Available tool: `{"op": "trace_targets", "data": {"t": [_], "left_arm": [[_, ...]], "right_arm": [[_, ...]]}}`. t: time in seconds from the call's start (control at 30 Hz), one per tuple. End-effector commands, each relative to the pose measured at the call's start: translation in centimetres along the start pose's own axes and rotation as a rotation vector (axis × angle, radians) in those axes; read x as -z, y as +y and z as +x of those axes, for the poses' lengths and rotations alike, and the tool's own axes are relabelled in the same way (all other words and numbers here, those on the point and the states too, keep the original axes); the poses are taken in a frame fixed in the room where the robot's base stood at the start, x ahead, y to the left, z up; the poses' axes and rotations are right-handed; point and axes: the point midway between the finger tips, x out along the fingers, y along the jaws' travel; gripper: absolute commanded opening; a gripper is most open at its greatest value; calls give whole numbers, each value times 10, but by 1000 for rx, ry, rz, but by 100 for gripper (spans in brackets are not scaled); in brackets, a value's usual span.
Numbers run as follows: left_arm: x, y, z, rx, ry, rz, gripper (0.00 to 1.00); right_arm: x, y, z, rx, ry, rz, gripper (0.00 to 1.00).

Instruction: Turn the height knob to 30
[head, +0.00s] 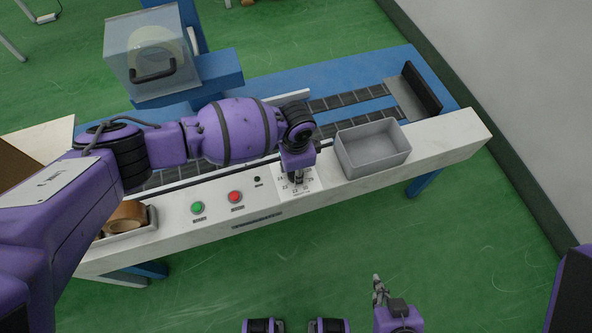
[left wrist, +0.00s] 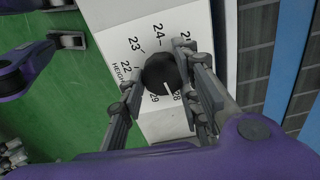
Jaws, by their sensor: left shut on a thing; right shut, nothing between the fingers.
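The height knob (left wrist: 160,72) is round and black with a white pointer line, seen in the left wrist view on a white panel (left wrist: 117,13). The line points down, between the printed 28 and 29. The numbers 22, 23 and 24 show around its other side, and others are hidden by the fingers. My left gripper (left wrist: 158,80) is shut on the knob, one finger on each side. In the head view my left gripper (head: 297,176) covers the knob over the dial. My right gripper (head: 379,291) is shut and empty, away from the machine over the floor.
Left of the dial are a red button (head: 235,197), a green button (head: 197,208) and a small black knob (head: 257,179). A grey bin (head: 373,155) stands close to its right. A tray with tape rolls (head: 127,215) is at the left end. The conveyor (head: 345,100) runs behind.

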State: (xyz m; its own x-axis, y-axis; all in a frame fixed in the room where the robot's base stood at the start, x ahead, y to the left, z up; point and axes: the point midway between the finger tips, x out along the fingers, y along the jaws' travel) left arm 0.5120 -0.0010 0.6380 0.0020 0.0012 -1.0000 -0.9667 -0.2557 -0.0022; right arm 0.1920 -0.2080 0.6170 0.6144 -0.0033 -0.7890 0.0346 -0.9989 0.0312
Motion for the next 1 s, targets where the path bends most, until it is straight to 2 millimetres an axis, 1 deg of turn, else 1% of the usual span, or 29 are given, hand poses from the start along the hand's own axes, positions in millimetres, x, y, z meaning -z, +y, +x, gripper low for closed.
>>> {"op": "trace_targets", "data": {"t": [0.03, 0.27, 0.57, 1.0], "left_arm": [[1, 4, 1, -7, 1, 20, 5], [0, 4, 0, -8, 2, 166, 5], [-1, 6, 1, -11, 4, 445, 5], [-4, 5, 2, -12, 5, 864, 5]], "right_arm": [[1, 0, 0, 0, 1, 0, 0], [6, 0, -2, 0, 8, 1, 0], [10, 0, -4, 0, 14, 2, 0], [7, 0, -4, 0, 9, 2, 0]]}}
